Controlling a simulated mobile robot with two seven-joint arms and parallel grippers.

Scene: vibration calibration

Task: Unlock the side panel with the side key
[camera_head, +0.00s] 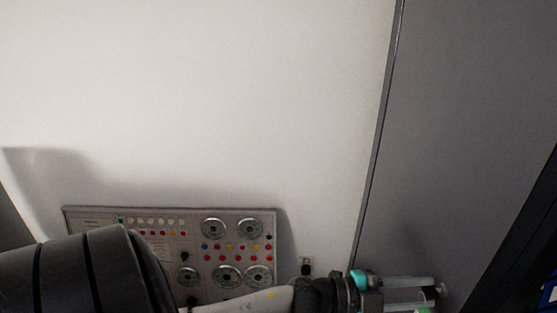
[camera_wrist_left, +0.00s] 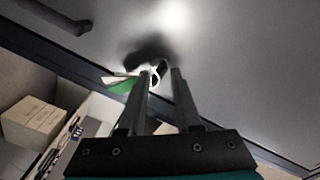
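My left gripper (camera_head: 436,289) reaches in from the left at the bottom of the head view, in front of the lower part of the grey side panel (camera_head: 455,130). In the left wrist view its two fingers (camera_wrist_left: 163,72) are close together, shut on a small key (camera_wrist_left: 155,77) with a green tag (camera_wrist_left: 124,86). The key's tip is hard to make out. The fingertips are close to the grey panel surface (camera_wrist_left: 225,70), beside a dark shadow; contact and a keyhole cannot be made out. My right gripper is not in view.
A control board (camera_head: 160,250) with dials and coloured buttons is on the white wall (camera_head: 200,90), partly behind my left arm. A small dark fitting (camera_head: 306,266) is right of it. The left wrist view shows a cardboard box (camera_wrist_left: 35,120) and a dark bar (camera_wrist_left: 55,17).

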